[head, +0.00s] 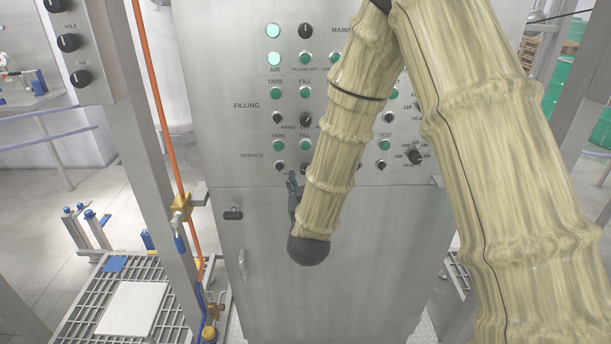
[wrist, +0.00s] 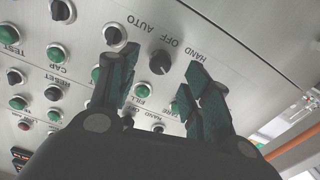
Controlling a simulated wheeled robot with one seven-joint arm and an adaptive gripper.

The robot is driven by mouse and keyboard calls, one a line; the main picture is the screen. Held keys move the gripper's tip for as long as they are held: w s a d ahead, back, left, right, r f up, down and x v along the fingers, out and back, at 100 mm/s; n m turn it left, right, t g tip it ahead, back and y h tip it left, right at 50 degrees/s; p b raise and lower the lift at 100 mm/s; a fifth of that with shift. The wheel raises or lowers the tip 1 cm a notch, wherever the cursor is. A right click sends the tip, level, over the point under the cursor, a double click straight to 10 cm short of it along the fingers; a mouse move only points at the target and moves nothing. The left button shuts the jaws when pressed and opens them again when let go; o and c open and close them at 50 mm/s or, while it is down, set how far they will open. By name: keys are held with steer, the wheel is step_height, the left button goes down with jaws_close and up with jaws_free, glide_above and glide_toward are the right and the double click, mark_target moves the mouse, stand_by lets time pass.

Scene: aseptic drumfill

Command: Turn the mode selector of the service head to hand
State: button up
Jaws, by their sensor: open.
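The mode selector (wrist: 160,63) is a small black knob on the steel panel. In the wrist view, which shows the panel upside down, the words HAND, OFF and AUTO stand around it. HAND is on the right there. Its exact pointer setting is too small to read. My gripper (wrist: 163,74) is open, with green-padded fingers on either side of the knob in the picture. I cannot tell whether they touch it. In the head view my gripper (head: 292,184) is low at the service row, and my arm covers part of that row.
Green buttons and other black knobs crowd the panel close around, including the FILL button (wrist: 142,90). A cabinet handle (head: 243,270) and a dark latch (head: 233,213) are below. An orange pipe (head: 158,100) runs at the left, beside a steel post.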

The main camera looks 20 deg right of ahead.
steer(key=v, duration=0.8)
steer(key=shift+s, duration=0.15)
steer(key=s+f+g+y, duration=0.2)
steer(key=s+f+g, duration=0.25)
steer(key=f, duration=0.95)
steer(key=s+f+g+y, duration=0.25)
steer(key=s+f, duration=0.35)
steer(key=f, duration=0.7)
steer(key=s+d+f+g+b, duration=0.1)
steer(key=s+f+g, duration=0.4)
steer(key=s+f, duration=0.4)
steer(key=s+d+f+g, duration=0.2)
steer(key=s+f+g, duration=0.3)
steer(key=s, duration=1.2)
step_height(320, 180, down, 4)
steer(key=shift+r+n+y+b, duration=0.1)
steer(key=shift+n+y+b, duration=0.2)
steer(key=shift+y+b, duration=0.05)
